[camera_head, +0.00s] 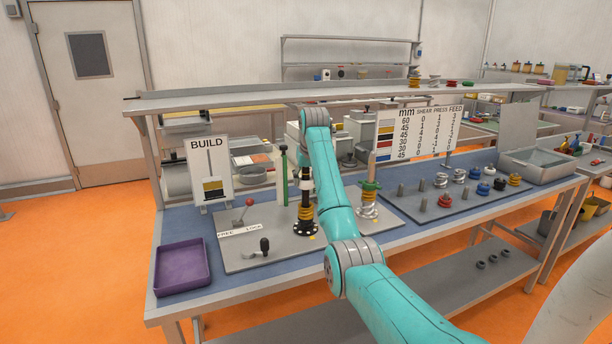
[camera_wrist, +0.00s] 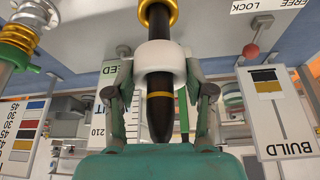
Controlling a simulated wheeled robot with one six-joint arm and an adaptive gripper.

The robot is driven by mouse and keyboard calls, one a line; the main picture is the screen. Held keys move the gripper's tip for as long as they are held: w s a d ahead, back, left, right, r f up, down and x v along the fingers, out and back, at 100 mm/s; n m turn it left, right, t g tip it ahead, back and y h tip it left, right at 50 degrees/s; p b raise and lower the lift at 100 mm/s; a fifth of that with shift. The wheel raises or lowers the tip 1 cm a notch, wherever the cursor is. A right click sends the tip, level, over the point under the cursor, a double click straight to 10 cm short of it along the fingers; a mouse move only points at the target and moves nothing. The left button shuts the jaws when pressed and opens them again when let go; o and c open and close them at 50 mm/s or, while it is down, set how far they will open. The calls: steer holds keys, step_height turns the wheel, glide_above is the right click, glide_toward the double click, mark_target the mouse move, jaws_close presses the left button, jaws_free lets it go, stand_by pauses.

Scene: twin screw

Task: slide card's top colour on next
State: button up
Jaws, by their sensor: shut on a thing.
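My gripper (camera_wrist: 160,88) is shut on a white collar (camera_wrist: 153,65), which is around the dark spindle (camera_wrist: 158,112). The spindle's pointed tip, with a gold band, projects past the collar. A yellow ring (camera_wrist: 172,8) sits lower on the spindle, apart from the white collar. In the head view, my gripper (camera_head: 306,184) is over the spindle (camera_head: 307,203), which stands upright on a grey plate (camera_head: 262,222). The build card (camera_head: 212,170) stands at the left, with yellow and black blocks drawn on a stem; the wrist view shows it upside down.
A green post (camera_head: 284,175) stands close left of the spindle and a sprung post (camera_head: 369,198) to its right. A red-knobbed lever (camera_head: 243,211) and a black-knobbed crank (camera_head: 262,246) are on the plate. A parts board (camera_head: 430,207) holds several pegs and collars. A purple tray (camera_head: 182,267) is empty.

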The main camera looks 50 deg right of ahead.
mark_target(307, 181)
steer(key=shift+f, duration=1.6)
steer(key=o, duration=1.3)
steer(key=shift+c, duration=0.2)
steer(key=shift+v, duration=3.8)
